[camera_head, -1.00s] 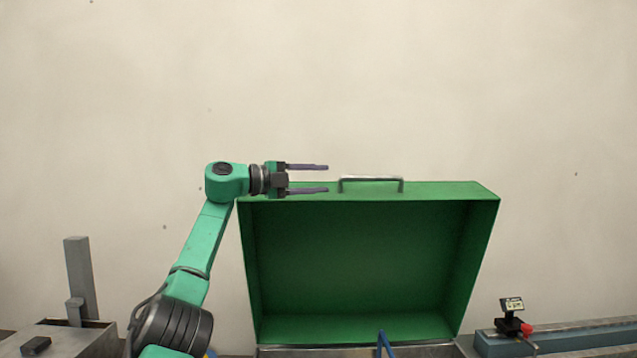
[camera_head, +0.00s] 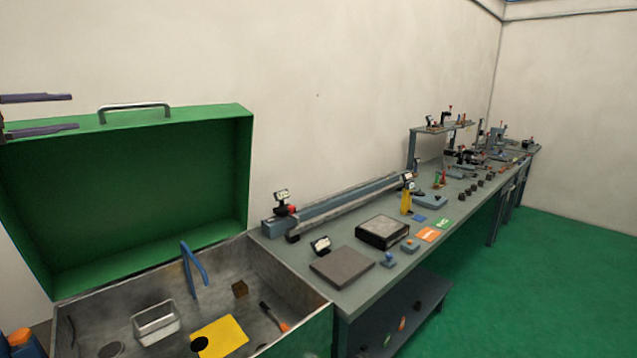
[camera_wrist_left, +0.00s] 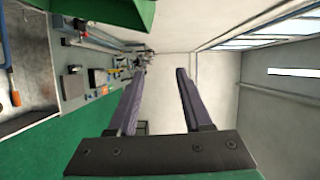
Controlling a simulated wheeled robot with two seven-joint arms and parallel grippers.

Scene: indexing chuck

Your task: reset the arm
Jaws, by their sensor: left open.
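My left gripper (camera_head: 40,113) shows at the left edge of the head view, its two purple-grey fingers spread apart with nothing between them. It stands in front of the raised green lid (camera_head: 150,185), near the lid's top edge and left of its metal handle (camera_head: 135,107). In the left wrist view the same gripper (camera_wrist_left: 155,85) is open and empty, its fingers pointing away into the room. The rest of the left arm is outside the head view. My right gripper is in neither view.
The open case (camera_head: 290,258) below the lid holds a metal tray (camera_head: 155,322), a yellow plate (camera_head: 222,337), and a blue bent handle (camera_head: 193,268). A grey workbench (camera_head: 372,277) with many small parts runs right along the wall. Green floor (camera_head: 560,270) lies clear at right.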

